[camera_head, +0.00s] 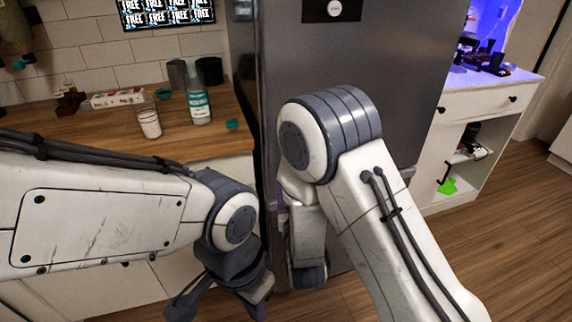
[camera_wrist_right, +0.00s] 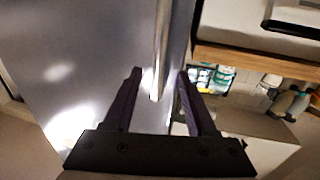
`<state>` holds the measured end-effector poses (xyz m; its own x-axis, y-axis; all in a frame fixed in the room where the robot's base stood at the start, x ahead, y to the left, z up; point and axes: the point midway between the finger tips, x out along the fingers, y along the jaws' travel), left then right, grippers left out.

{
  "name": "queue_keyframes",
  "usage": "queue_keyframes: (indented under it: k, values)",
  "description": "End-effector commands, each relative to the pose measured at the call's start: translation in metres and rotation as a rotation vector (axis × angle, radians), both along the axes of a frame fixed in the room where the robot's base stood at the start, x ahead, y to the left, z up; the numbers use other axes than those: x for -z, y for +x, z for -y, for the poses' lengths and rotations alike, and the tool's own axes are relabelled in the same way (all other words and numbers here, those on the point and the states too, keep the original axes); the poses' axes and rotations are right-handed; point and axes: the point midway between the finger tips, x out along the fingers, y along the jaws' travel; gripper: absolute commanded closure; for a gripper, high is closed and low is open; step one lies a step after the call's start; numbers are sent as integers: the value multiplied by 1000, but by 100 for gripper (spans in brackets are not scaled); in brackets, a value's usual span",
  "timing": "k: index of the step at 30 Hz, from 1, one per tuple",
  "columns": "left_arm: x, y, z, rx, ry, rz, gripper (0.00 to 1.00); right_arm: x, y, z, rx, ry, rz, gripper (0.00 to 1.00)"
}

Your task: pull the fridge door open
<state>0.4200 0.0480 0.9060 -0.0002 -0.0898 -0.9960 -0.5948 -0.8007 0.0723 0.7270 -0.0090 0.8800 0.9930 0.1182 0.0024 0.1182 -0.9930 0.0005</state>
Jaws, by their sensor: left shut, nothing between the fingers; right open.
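The fridge door (camera_head: 415,70) is a tall dark grey panel in the middle of the head view, partly hidden by my right arm. In the right wrist view the door (camera_wrist_right: 80,50) fills the left part, and a slim pale handle bar (camera_wrist_right: 161,45) runs down between the fingers. My right gripper (camera_wrist_right: 160,85) is open, with one finger on each side of the bar's end; contact cannot be told. My left gripper (camera_head: 228,290) is shut and empty, low in front of the counter.
A white cabinet (camera_head: 440,165) with open shelves stands right of the fridge. Wooden floor (camera_head: 510,230) is clear at the right.

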Motion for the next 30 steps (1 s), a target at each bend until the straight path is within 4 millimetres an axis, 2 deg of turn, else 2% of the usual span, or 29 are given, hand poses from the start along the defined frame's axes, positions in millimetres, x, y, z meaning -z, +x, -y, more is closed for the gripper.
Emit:
queue_keyframes:
  k: [6, 12, 18, 26, 28, 30]
  values:
    - [-8, 0, 0, 0, 0, 0, 100, -2, 42, -3, 4, 0, 1, 43]
    - [-11, 0, 0, 0, 0, 0, 100, -1, 74, -7, 2, 0, 0, 43]
    - [-12, 0, 0, 0, 0, 0, 100, 0, 88, -9, 2, 0, -2, 43]
    - [-12, 0, 0, 0, 0, 0, 100, 0, 90, -9, 1, -1, -3, 43]
    - [-12, 0, 0, 0, 0, 0, 100, 0, 89, -10, 1, -1, -3, 62]
    - [-12, 0, 0, 0, 0, 0, 100, 0, 89, -10, 1, -1, -3, 89]
